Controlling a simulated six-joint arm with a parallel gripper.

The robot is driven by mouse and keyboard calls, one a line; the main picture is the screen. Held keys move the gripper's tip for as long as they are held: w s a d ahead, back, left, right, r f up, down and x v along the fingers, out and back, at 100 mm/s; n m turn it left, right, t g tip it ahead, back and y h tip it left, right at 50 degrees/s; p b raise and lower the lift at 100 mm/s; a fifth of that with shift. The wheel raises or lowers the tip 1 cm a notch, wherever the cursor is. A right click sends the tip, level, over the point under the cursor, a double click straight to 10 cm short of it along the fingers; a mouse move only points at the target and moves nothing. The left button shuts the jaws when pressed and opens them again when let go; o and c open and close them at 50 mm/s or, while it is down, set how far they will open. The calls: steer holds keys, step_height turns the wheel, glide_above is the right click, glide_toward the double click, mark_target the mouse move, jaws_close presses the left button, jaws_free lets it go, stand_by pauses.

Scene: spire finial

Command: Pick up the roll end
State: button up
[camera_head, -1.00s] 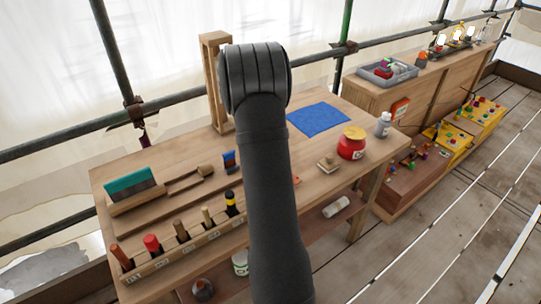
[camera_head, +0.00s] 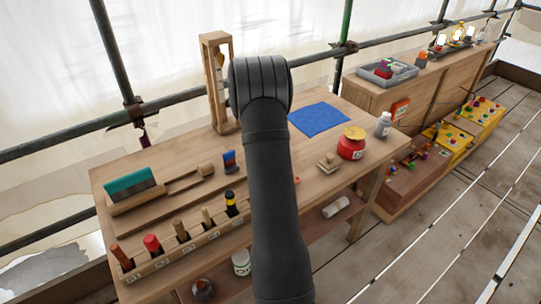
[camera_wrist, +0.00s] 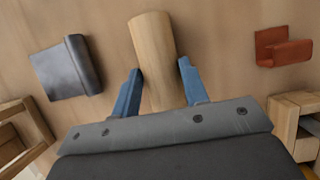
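In the wrist view, a pale wooden round piece (camera_wrist: 153,45), which may be the roll end, lies on the bench top between my gripper's blue fingers. My gripper (camera_wrist: 160,66) is open, with one finger on each side of it. The left finger is very close to its side, and a small gap shows at the right finger. Its near end runs down behind the gripper body. A dark grey folded sheet with a rounded edge (camera_wrist: 68,68) lies to the left, apart from the fingers. In the head view my arm hides the gripper.
A red-brown bracket-like piece (camera_wrist: 283,48) lies right of the gripper. Wooden structures stand at both lower sides of the wrist view. On the bench are a tool rack (camera_head: 190,245), a tall wooden frame (camera_head: 215,85), a blue cloth (camera_head: 319,118) and a red jar (camera_head: 351,149).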

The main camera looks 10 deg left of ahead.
steer(key=c, duration=0.3)
